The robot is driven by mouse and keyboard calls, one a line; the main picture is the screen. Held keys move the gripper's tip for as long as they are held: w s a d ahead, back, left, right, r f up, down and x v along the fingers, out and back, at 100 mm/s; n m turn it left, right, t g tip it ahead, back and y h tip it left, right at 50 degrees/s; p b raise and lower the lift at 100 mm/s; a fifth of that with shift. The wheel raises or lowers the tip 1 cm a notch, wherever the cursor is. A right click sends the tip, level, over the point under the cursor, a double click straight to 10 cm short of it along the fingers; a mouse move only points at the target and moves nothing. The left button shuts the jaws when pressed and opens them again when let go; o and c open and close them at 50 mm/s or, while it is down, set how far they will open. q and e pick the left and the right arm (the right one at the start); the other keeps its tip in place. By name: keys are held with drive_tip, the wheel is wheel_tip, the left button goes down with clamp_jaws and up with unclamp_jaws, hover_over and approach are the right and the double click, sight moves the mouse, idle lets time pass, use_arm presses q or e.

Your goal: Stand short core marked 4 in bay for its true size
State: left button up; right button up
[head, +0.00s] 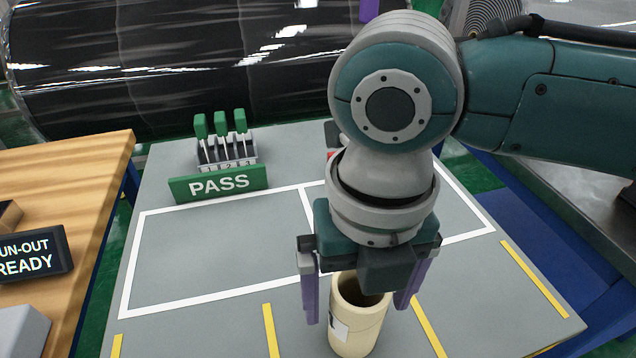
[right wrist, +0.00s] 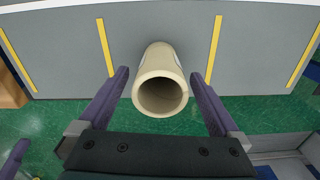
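A short cream core (head: 357,315) stands upright on the grey table (head: 215,250) near its front edge, between two yellow lines. A white label with a dark mark, too partial to read, is on its left side. In the right wrist view, the core (right wrist: 160,85) shows its open end. My right gripper (head: 360,290) is above it, purple fingers open on either side, with gaps in the right wrist view (right wrist: 158,97). A purple finger at that view's lower left (right wrist: 14,158) looks like my left gripper; its opening is unclear.
White lines (head: 160,260) outline two areas on the table. A green PASS sign (head: 218,184) and a rack of green-handled tools (head: 225,145) stand at the back left. A wooden bench (head: 80,180) with a run-out display (head: 30,255) is left. A large black wrapped roll (head: 180,60) lies behind.

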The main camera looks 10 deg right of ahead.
wheel_tip(320, 180, up, 12)
drive_tip(key=shift+r+p, duration=0.15)
drive_tip(key=shift+p, duration=0.65)
drive_tip(key=s+a+f+m+t+y, duration=0.2)
drive_tip(key=s+a+f+m+y, duration=0.25)
drive_tip(key=m, duration=1.05)
drive_tip(key=s+d+f+m+h, duration=0.2)
drive_tip(key=s+d+m, duration=0.2)
drive_tip(key=d+m, duration=0.3)
drive_tip(key=s+d+f+m+t+h, duration=0.1)
drive_tip(key=s+d+m+h, duration=0.1)
drive_tip(key=d+m, duration=0.5)
drive_tip(key=s+m, duration=0.1)
drive_tip(key=m, duration=0.3)
drive_tip(key=shift+s+f+t, duration=0.3)
drive_tip(key=shift+s+f, duration=0.05)
drive_tip(key=shift+r, duration=0.1)
wheel_tip(320, 180, up, 43)
drive_tip(key=p, duration=4.2)
drive_tip(key=shift+f+p, duration=0.2)
drive_tip(key=shift+p, duration=0.15)
drive_tip(key=shift+a, duration=0.1)
